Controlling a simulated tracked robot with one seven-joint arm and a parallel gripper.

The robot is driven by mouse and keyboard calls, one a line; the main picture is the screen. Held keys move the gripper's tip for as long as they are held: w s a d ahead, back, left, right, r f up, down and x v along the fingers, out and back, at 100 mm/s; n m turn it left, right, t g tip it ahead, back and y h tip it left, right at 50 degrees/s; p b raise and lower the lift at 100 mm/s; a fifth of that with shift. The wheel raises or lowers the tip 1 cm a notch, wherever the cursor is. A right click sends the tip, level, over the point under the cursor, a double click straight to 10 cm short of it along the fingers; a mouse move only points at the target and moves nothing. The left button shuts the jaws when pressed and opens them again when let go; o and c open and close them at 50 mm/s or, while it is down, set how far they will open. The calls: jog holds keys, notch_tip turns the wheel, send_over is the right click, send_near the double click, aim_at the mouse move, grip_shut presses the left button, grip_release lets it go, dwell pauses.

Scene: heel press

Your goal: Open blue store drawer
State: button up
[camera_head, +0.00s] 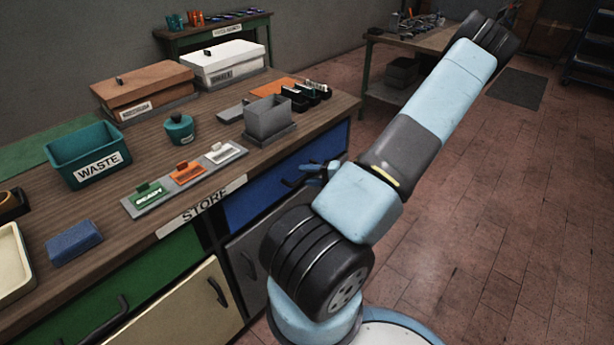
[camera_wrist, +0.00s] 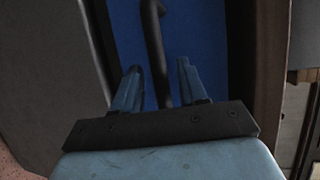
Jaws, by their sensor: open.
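The blue store drawer (camera_head: 252,198) is in the bench front under the STORE label (camera_head: 200,207), and its front looks flush with the bench. Its dark handle (camera_head: 291,183) is partly hidden by my gripper (camera_head: 317,172). In the wrist view, the blue drawer front (camera_wrist: 207,40) fills the upper middle. The dark bar handle (camera_wrist: 154,40) runs down into the space between the two blue fingers of my gripper (camera_wrist: 158,80). The fingers are open, one on each side of the handle, with gaps visible. I cannot tell how deep the handle sits between them.
A grey door (camera_head: 246,262) is below the blue drawer, and a green drawer (camera_head: 150,272) and cream door (camera_head: 185,310) are to the left. The bench top holds a WASTE bin (camera_head: 88,155), a grey open box (camera_head: 267,116) and coloured tags (camera_head: 187,172).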

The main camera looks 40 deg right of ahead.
jog(key=shift+w+a, duration=0.1)
jog(key=shift+w, duration=0.05)
grip_shut()
dwell(0.4)
